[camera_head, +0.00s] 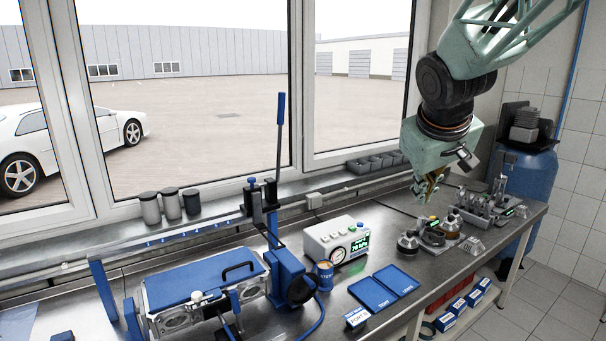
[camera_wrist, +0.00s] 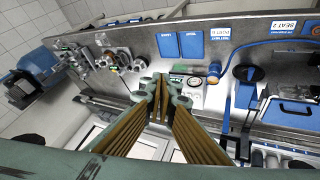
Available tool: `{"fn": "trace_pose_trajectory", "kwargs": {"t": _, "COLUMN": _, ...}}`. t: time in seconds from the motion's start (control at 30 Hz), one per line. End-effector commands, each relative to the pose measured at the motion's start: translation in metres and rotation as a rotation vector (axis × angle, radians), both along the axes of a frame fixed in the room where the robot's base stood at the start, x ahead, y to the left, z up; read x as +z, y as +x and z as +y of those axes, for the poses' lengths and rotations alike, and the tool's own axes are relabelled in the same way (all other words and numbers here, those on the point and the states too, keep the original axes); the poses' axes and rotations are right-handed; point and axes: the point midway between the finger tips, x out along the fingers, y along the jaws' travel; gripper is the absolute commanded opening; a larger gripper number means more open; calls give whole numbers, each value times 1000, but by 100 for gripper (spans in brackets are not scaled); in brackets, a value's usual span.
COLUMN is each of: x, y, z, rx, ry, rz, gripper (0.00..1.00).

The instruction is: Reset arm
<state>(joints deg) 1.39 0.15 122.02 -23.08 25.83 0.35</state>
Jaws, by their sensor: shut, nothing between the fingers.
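My gripper (camera_head: 427,190) hangs from my green arm above the right part of the metal workbench (camera_head: 350,217). Its fingers point down and it is shut with nothing between the fingers. The gripper also shows in the wrist view (camera_wrist: 160,82), with its ribbed brown fingers close together at the centre. It appears above the bench and apart from the dark round parts (camera_head: 408,243) below it.
A blue-topped fixture (camera_head: 205,277) with an upright lever (camera_head: 280,135) stands at the left. A gauge box (camera_head: 337,241) and blue trays (camera_head: 373,294) sit mid-bench. A rack of small tools (camera_head: 485,205) stands right, near a blue barrel (camera_head: 535,180). Windows line the back.

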Motion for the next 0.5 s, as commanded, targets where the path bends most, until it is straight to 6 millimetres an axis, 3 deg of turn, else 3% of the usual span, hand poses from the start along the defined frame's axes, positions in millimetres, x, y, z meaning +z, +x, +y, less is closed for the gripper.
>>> {"fn": "trace_pose_trajectory", "kwargs": {"t": 0.5, "x": -12, "y": -119, "z": 12, "rx": -87, "ry": 77, "rz": 50, "gripper": 0}}
